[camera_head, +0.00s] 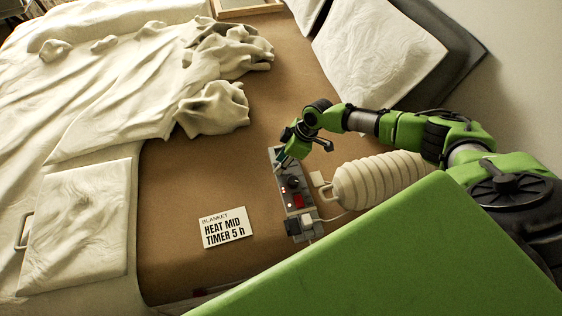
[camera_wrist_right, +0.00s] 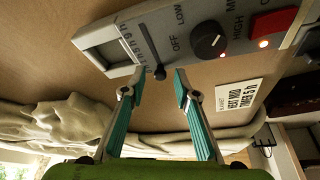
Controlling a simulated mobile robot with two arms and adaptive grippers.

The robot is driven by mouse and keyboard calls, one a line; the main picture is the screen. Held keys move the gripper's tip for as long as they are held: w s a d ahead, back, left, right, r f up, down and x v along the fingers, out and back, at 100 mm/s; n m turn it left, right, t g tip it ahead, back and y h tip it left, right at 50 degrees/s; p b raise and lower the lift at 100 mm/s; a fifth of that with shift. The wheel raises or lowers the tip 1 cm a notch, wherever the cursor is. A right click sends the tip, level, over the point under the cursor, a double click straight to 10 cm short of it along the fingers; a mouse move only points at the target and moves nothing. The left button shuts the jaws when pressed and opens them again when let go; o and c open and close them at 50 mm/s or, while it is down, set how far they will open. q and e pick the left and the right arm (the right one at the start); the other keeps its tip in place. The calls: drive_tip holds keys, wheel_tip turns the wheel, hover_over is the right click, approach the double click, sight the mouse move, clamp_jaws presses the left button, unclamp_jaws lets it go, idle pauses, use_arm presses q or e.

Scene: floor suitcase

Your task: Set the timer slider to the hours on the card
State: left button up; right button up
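The control panel (camera_head: 285,195) is a long grey box on the brown bed surface. In the right wrist view the timer slider (camera_wrist_right: 159,72) is a small dark knob at the near end of its slot; the hour marks beside the slot are too small to read surely. The white card (camera_head: 227,228) reads BLANKET, HEAT MID, TIMER 5 h. It also shows, upside down, in the right wrist view (camera_wrist_right: 240,96). My right gripper (camera_head: 281,161) is over the panel's far end. In its wrist view the teal fingers (camera_wrist_right: 155,82) are apart, with the slider between their tips. My left gripper is not in view.
A black heat dial (camera_wrist_right: 210,41) marked OFF, LOW, MID, HIGH and a red switch (camera_wrist_right: 272,22) share the panel. Plugs (camera_head: 300,226) sit at its near end. A ribbed cream roll (camera_head: 380,180) lies right of it. Rumpled bedding (camera_head: 130,90) is at left.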

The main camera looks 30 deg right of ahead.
clamp_jaws()
drive_tip(key=shift+s+d+f+b, duration=0.1)
drive_tip(key=shift+s+d+b, duration=0.2)
drive_tip(key=shift+d, duration=0.6)
drive_tip(key=shift+s+d+b, duration=0.2)
drive_tip(key=shift+d+b, duration=0.05)
drive_tip(key=shift+d, duration=0.6)
drive_tip(key=shift+s+d, duration=0.15)
drive_tip(key=shift+d, duration=0.3)
unclamp_jaws()
drive_tip(key=shift+r, duration=0.25)
drive_tip(key=v, duration=1.1)
drive_tip(key=shift+r, duration=0.35)
